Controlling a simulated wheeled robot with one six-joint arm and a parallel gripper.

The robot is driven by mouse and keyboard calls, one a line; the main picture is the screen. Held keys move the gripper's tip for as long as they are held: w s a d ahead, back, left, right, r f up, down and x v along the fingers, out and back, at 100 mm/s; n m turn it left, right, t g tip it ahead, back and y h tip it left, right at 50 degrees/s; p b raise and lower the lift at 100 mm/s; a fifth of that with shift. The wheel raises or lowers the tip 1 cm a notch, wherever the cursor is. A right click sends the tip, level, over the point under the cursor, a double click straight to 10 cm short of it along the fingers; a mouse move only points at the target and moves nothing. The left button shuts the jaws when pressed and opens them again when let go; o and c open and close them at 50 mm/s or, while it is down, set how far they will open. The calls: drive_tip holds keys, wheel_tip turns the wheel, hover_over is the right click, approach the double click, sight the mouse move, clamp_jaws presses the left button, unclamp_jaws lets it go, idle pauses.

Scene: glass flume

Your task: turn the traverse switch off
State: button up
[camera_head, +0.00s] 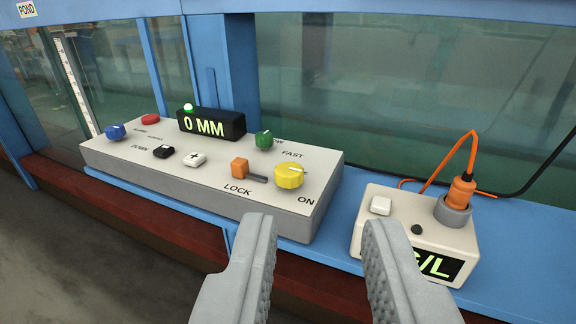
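The control box (215,208) sits on the blue ledge, left of centre. No label reading "traverse" is legible, so I cannot tell which control is the traverse switch. A yellow knob (289,177) stands near the word ON at the box's right end, with a pale pointer line toward the upper right. An orange lever block (240,167) in a dark slot stands beside it, above LOCK. A green knob (264,140) is near FAST, and a blue knob (116,132) is at the far left. My gripper (320,225) is open and empty, in front of the box's right end, touching no control.
A black display (212,124) reads 0 MM, with a lit green lamp. Black (164,152) and white (195,159) buttons and a red button (150,119) share the panel. A meter box (375,238) with an orange plugged cable (461,189) stands right. Glass (400,90) rises behind.

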drive_tip(key=o, duration=0.6)
drive_tip(key=w, duration=0.2)
drive_tip(key=g, duration=0.1)
drive_tip(key=shift+w+a+r+m, duration=0.1)
drive_tip(key=shift+w+r+m, duration=0.2)
drive_tip(key=shift+w, duration=0.1)
drive_tip(key=shift+o, duration=0.2)
drive_tip(key=m+g, duration=0.6)
drive_tip(key=g, duration=1)
hover_over(289, 168)
drive_tip(key=f, duration=0.2)
wheel_tip(289, 168, down, 12)
drive_tip(key=shift+r, duration=0.15)
drive_tip(key=shift+c, duration=0.2)
drive_tip(key=c, duration=0.9)
